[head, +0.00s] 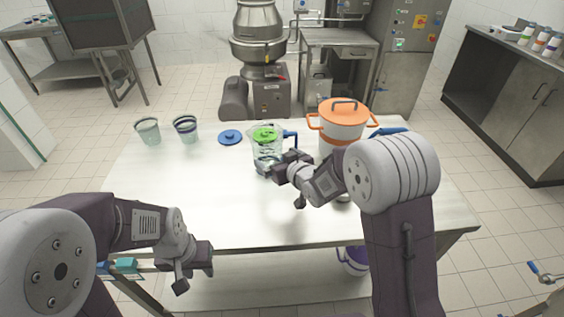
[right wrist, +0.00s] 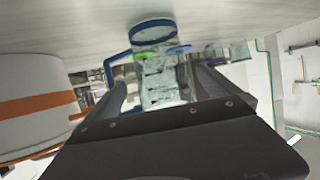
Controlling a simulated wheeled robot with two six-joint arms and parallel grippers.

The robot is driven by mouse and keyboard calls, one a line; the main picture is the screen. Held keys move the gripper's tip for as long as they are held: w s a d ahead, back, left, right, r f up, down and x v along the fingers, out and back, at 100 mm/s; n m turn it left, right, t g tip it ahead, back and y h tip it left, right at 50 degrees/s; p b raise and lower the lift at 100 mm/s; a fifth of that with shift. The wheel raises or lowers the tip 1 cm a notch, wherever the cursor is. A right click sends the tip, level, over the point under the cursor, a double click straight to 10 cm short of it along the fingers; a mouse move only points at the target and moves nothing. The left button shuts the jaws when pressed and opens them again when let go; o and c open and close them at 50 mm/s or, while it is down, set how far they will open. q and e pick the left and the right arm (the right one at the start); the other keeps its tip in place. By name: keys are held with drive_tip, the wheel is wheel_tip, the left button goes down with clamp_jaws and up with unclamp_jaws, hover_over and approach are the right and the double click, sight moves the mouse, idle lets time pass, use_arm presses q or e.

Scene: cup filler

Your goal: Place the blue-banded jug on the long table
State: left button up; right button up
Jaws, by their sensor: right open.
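The clear jug (head: 272,152) with a blue handle stands on the long white table (head: 200,205). In the right wrist view, which is tilted over, the jug (right wrist: 158,88) shows a blue band at its table end. My right gripper (head: 272,168) is at the near side of the jug. In the right wrist view its open fingers (right wrist: 160,95) are on either side of the jug; whether they touch it I cannot tell. My left gripper (head: 193,275) hangs at the near left edge of the table, away from the jug; its jaw opening is unclear.
A white pot (head: 341,140) with an orange lid stands right of the jug. Left of the jug are a blue lid (head: 230,137) and two pale cups, (head: 148,132) and (head: 186,130). A green lid-like thing (head: 264,133) shows at the jug. The table's left front is clear.

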drive_tip(key=v, duration=0.4)
drive_tip(key=shift+r, duration=0.1)
drive_tip(key=s+d+r+m+h+p, duration=0.1)
drive_tip(key=d+r+m+h+p, duration=0.1)
drive_tip(key=d+r+p, duration=0.5)
drive_tip(key=s+d+f+m+g+h, duration=0.1)
drive_tip(key=s+d+f+g, duration=0.1)
drive_tip(key=s, duration=0.6)
drive_tip(key=s+d+f+g+h, duration=0.1)
drive_tip(key=s+d+f+g, duration=0.1)
drive_tip(key=s+f+g, duration=0.3)
drive_tip(key=s+d+f+m+g, duration=0.1)
drive_tip(key=s+f+g, duration=0.3)
drive_tip(key=s, duration=0.7)
drive_tip(key=shift+s+d+m+h, duration=0.3)
drive_tip(key=shift+s+d+h, duration=0.1)
